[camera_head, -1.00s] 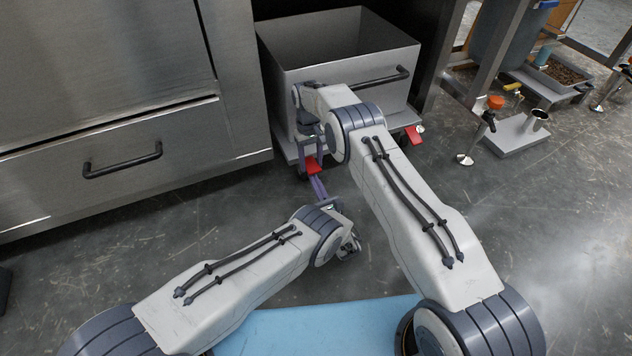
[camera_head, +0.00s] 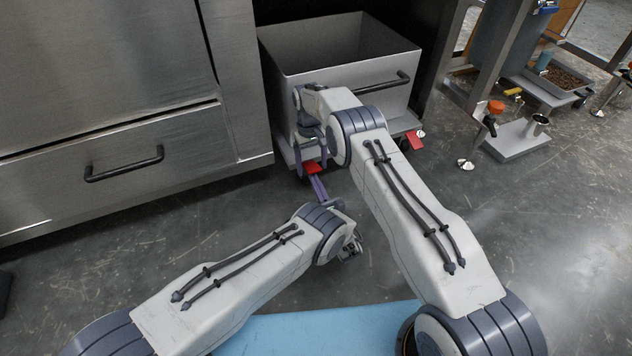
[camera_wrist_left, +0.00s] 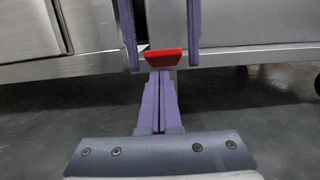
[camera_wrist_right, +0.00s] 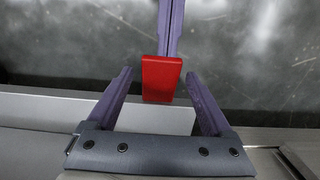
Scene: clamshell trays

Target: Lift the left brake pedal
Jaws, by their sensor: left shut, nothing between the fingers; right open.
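The left brake pedal (camera_head: 314,168) is a small red tab at the lower front left of the grey wheeled bin (camera_head: 300,88). My left gripper (camera_wrist_left: 161,73) is shut and empty, its tips right at the pedal's lower front edge in the left wrist view, where the pedal (camera_wrist_left: 164,56) also shows. I cannot tell if they touch. My right gripper (camera_wrist_right: 160,73) is open and reaches down from above, one finger on each side of the pedal (camera_wrist_right: 161,80), with gaps between. In the head view my right wrist partly hides this gripper.
A second red pedal (camera_head: 415,140) is at the bin's front right. A black handle (camera_head: 383,82) crosses the bin's front. A steel drawer cabinet (camera_head: 60,190) stands close on the left. A small grey platform (camera_head: 515,143) stands at the right.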

